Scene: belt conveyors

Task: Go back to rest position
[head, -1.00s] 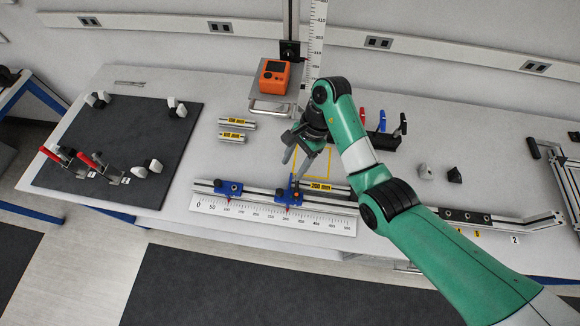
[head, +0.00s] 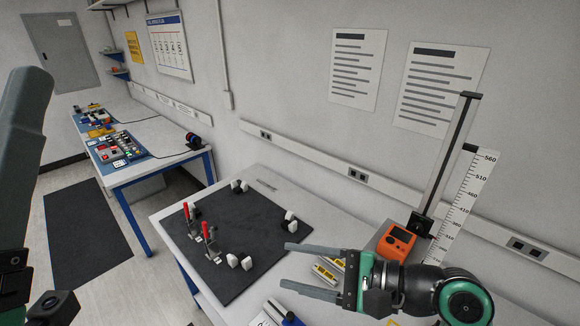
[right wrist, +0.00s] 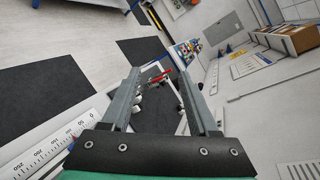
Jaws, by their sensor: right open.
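My right gripper (head: 290,266) reaches in from the lower right of the head view. Its two fingers point left and stand well apart with nothing between them. In the right wrist view the same gripper (right wrist: 160,76) is open and empty. The dark mat (head: 235,240) with red-handled clamps (head: 189,212) lies beyond its fingertips. A grey part of my left arm or gripper (head: 22,150) fills the left edge of the head view. It is cut off, so its jaw state does not show.
An orange device (head: 397,239) stands by an upright post (head: 447,160) and a vertical ruler (head: 465,205), close to my right gripper. Another table (head: 150,165) stands at the back left.

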